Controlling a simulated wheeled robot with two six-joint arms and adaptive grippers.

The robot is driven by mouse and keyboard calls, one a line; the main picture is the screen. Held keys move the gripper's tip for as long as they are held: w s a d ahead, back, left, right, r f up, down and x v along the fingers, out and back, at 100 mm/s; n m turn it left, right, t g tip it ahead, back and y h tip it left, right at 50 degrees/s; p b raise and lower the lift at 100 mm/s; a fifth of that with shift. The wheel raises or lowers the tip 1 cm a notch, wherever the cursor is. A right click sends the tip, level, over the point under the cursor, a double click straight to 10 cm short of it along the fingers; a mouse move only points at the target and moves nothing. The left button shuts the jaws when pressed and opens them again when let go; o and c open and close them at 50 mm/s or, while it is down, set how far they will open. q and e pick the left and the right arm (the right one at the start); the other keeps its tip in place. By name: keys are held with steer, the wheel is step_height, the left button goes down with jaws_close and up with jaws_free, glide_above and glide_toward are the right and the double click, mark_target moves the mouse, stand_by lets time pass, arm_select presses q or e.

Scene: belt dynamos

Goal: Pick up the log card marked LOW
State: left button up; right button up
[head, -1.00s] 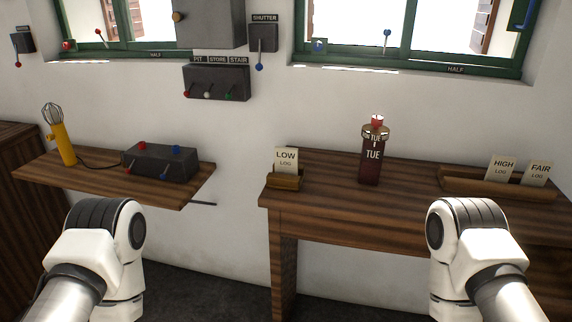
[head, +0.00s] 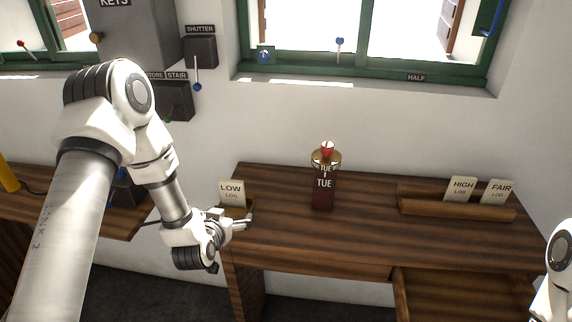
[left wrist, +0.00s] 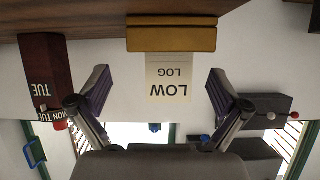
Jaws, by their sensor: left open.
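The LOW log card (head: 231,193) is a cream card standing upright in a small wooden holder (head: 236,212) at the left end of the desk. My left gripper (head: 246,222) is in front of the holder in the head view, open and empty. In the left wrist view, which is upside down, the LOW card (left wrist: 168,80) and its holder (left wrist: 171,36) show between the two spread fingers (left wrist: 158,92), which do not touch the card. My right arm shows at the right edge of the head view, but its gripper is out of view.
A dark red TUE block (head: 323,187) with a brass collar and red top stands mid-desk. A long wooden tray (head: 456,207) holds the HIGH card (head: 459,189) and the FAIR card (head: 496,191) at right. The desk between them is clear.

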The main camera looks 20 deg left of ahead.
mark_target(231, 189)
arm_select(q)
steer(key=shift+n+t, duration=0.3)
steer(key=shift+t, duration=0.1)
steer(key=r, duration=0.2)
steer(key=w+a+r+p, duration=0.1)
steer(key=r, duration=0.2)
steer(key=shift+w+a+r, duration=0.25)
steer(key=shift+w+r, duration=0.05)
steer(key=shift+r, duration=0.05)
steer(key=p+x, duration=0.1)
steer(key=x, duration=0.1)
steer(key=p+x, duration=0.1)
steer(key=x, duration=0.4)
steer(key=shift+s+a+f+p, duration=0.1)
steer(key=shift+f+p, duration=0.2)
steer(key=shift+p, duration=0.1)
steer(key=shift+s, duration=0.15)
steer(key=shift+c, duration=1.1)
steer(key=c, duration=1)
arm_select(e)
steer(key=r, duration=0.5)
steer(key=shift+s+r, duration=0.1)
steer(key=shift+s, duration=0.1)
